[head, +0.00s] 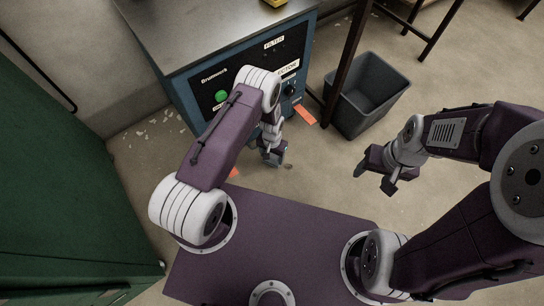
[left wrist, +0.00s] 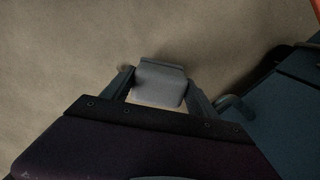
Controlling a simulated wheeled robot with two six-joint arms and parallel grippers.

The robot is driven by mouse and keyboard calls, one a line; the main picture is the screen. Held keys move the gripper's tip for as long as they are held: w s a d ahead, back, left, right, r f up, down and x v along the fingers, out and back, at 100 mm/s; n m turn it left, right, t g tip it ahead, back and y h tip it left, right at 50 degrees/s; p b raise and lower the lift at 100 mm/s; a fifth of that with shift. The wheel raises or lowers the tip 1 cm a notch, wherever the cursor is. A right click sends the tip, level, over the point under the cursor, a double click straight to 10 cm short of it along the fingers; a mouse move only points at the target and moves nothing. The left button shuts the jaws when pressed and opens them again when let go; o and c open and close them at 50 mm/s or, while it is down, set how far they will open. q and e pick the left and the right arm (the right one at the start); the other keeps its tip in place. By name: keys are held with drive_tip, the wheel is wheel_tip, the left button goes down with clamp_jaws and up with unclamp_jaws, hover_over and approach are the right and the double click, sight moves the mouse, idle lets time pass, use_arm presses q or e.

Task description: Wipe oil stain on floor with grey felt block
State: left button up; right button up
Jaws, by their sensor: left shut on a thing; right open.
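The grey felt block (left wrist: 160,84) is between the fingers of my left gripper (left wrist: 160,92) in the left wrist view, with plain floor beyond it. In the head view my left gripper (head: 273,158) points down at the floor in front of the blue machine, and the block is hard to make out there. A small brownish mark (head: 288,166) shows on the floor right beside that gripper; I cannot tell whether it is the oil stain. Whether the block touches the floor is unclear. My right gripper (head: 376,172) is open and empty above the floor at right.
The blue machine (head: 180,98) stands behind my left arm. A dark grey bin (head: 347,113) stands to its right, near dark table legs (head: 345,60). Orange pieces (head: 305,114) and pale flakes (head: 167,119) lie on the floor. A green cabinet (head: 60,170) borders the left.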

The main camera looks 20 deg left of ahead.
sight(272, 155)
use_arm(q)
drive_tip(key=shift+r+p, duration=1.5)
drive_tip(key=shift+r, duration=0.7)
drive_tip(key=shift+f, duration=0.1)
